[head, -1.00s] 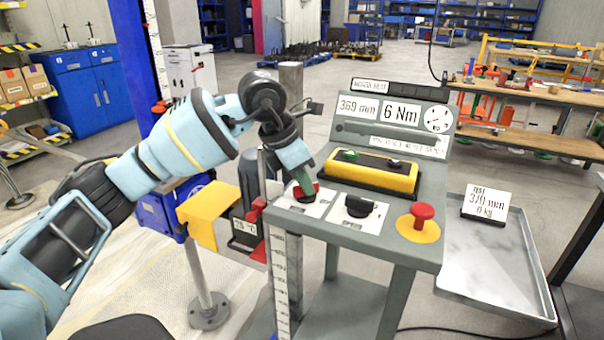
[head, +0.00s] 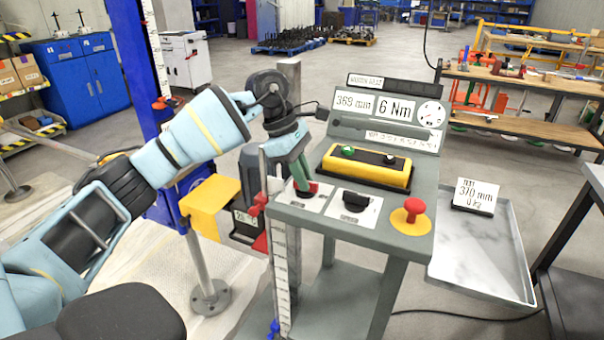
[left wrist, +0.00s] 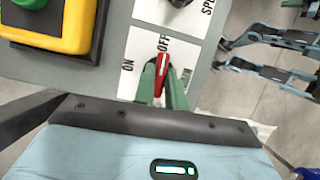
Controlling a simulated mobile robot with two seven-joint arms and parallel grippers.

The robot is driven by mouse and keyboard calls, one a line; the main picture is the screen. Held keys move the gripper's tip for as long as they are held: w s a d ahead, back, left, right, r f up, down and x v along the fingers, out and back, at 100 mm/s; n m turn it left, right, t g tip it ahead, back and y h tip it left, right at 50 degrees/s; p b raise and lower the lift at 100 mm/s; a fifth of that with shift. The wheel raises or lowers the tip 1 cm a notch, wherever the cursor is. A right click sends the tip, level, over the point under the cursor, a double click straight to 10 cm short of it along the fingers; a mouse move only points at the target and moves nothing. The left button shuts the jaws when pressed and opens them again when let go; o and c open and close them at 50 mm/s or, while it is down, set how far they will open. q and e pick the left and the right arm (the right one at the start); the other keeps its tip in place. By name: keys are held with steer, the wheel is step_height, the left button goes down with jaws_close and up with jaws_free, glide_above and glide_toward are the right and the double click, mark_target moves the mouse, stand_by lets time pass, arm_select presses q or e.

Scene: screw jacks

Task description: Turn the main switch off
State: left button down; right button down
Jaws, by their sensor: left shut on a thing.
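The main switch has a red handle (left wrist: 162,72) on a white plate (left wrist: 142,50) with ON, OFF and MAIN lettering. In the left wrist view the handle's far end points to the OFF lettering. My left gripper (left wrist: 163,84) has its green fingers on both sides of the handle and is shut on it. In the head view the left gripper (head: 303,187) comes down on the left front of the grey console (head: 385,232), and its fingers hide most of the red handle (head: 313,188). My right gripper is not in view.
Right of the main switch are a black knob (head: 356,201) and a red mushroom button (head: 413,206) on a yellow disc. A yellow button box (head: 366,169) stands behind them. A metal tray (head: 480,250) is at the right. A yellow block (head: 212,206) is at the left.

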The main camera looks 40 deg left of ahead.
arm_select(q)
steer(key=shift+m, duration=0.4)
steer(key=c, duration=1.4)
jaws_free()
steer(key=shift+c, duration=0.2)
steer(key=shift+r, duration=0.1)
steer(key=v, duration=0.7)
steer(key=shift+r, duration=0.25)
steer(key=shift+a, duration=0.15)
